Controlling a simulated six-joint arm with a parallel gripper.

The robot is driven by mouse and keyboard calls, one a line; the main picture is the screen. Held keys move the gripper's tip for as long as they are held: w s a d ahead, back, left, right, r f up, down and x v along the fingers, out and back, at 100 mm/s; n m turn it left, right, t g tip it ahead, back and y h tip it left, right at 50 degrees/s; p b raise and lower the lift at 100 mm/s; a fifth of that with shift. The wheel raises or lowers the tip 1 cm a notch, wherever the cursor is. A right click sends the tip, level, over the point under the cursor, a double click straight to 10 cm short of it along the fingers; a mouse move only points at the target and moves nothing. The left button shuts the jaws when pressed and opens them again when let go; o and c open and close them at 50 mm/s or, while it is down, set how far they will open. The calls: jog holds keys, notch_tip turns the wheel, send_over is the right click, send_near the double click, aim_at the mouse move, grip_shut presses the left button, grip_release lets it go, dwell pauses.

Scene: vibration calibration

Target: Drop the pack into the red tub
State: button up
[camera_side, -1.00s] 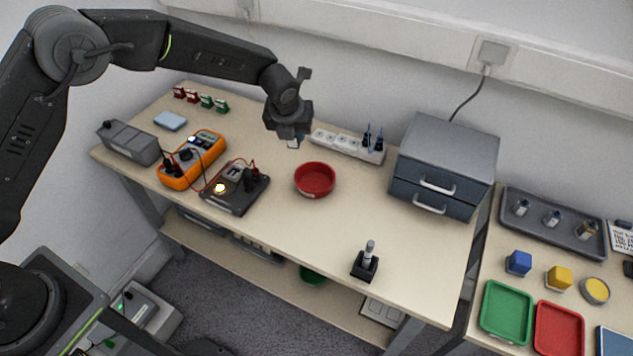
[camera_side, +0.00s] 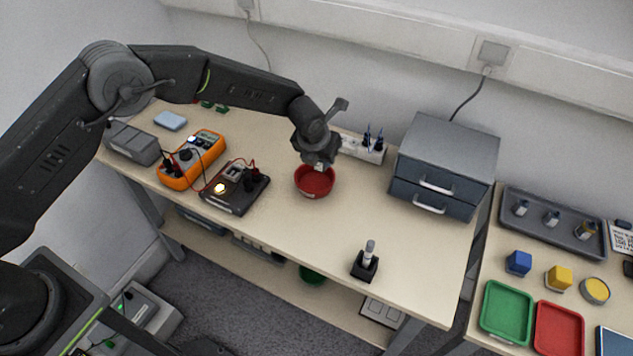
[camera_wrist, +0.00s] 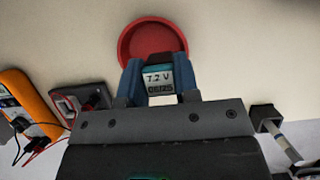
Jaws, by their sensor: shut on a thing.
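The pack (camera_wrist: 159,80) is a small block with a label reading "7.2 V". My gripper (camera_wrist: 158,82) is shut on it, with a blue finger on each side. In the side view my gripper (camera_side: 318,163) hangs over the back part of the red tub (camera_side: 314,187), and the pack's pale end shows below the jaws. The red tub is a shallow round dish on the bench. In the wrist view the tub (camera_wrist: 150,28) shows beyond the pack, partly covered by the fingers and pack. I cannot tell the exact height of the pack above the tub.
An orange multimeter (camera_side: 193,159) and a dark test box (camera_side: 236,188) with leads and a lit lamp stand left of the tub. A power strip (camera_side: 360,148) lies behind, a drawer unit (camera_side: 444,165) stands right. The bench front right holds a small black stand (camera_side: 365,266).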

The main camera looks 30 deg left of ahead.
jog(key=o, duration=1.1)
jog(key=v, duration=1.3)
jog(key=shift+s+r, duration=0.1)
jog(key=shift+r, duration=0.25)
